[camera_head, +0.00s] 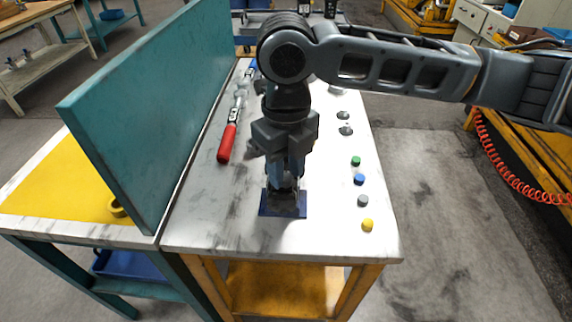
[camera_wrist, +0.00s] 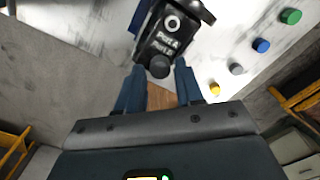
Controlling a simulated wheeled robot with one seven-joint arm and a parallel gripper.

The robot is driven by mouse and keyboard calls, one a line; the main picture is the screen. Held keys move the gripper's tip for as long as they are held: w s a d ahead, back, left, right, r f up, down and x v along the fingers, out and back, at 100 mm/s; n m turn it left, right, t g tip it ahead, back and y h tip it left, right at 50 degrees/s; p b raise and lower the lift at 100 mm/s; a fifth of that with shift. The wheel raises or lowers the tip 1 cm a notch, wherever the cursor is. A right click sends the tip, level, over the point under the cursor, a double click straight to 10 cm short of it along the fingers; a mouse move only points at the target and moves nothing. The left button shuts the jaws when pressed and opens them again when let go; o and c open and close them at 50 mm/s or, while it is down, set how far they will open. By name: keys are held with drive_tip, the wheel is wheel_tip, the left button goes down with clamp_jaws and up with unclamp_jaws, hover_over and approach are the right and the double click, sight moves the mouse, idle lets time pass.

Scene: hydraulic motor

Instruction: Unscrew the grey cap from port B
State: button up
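The hydraulic motor (camera_wrist: 182,45) is a dark block with white port lettering. Port A (camera_wrist: 172,22) shows as an uncovered pale ring in the wrist view. A dark grey cap (camera_wrist: 159,66) sits at the lower end of the block, beside the lower port label, which is hard to read. My gripper (camera_wrist: 159,72) is open, with its two blue fingers on either side of this cap and small gaps visible. I cannot tell if the fingertips reach cap depth. In the head view my gripper (camera_head: 286,180) points down over the motor and hides most of it.
The motor stands on a blue plate (camera_head: 268,210) on the white bench (camera_head: 230,225). Green (camera_head: 356,160), blue (camera_head: 359,179), grey (camera_head: 363,201) and yellow (camera_head: 368,225) caps lie at the right. A red-handled wrench (camera_head: 228,142) lies left, near a teal partition (camera_head: 150,110).

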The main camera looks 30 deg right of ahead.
drive_tip(key=shift+r+m+p, duration=0.2)
drive_tip(key=shift+m+p, duration=0.5)
drive_tip(key=shift+m, duration=0.4)
drive_tip(key=m+p, duration=0.2)
drive_tip(key=m, duration=0.2)
drive_tip(key=m+p, duration=0.1)
drive_tip(key=m, duration=0.1)
drive_tip(key=shift+m, duration=0.4)
drive_tip(key=shift+f+m, duration=0.2)
drive_tip(key=shift+m, duration=0.4)
drive_tip(key=shift+p, duration=0.3)
clamp_jaws()
drive_tip(key=n+b, duration=0.2)
drive_tip(key=n, duration=0.2)
drive_tip(key=shift+f, duration=0.1)
drive_tip(key=shift+r+n+b, duration=0.2)
drive_tip(key=shift+n+b, duration=0.2)
drive_tip(key=shift+n, duration=0.6)
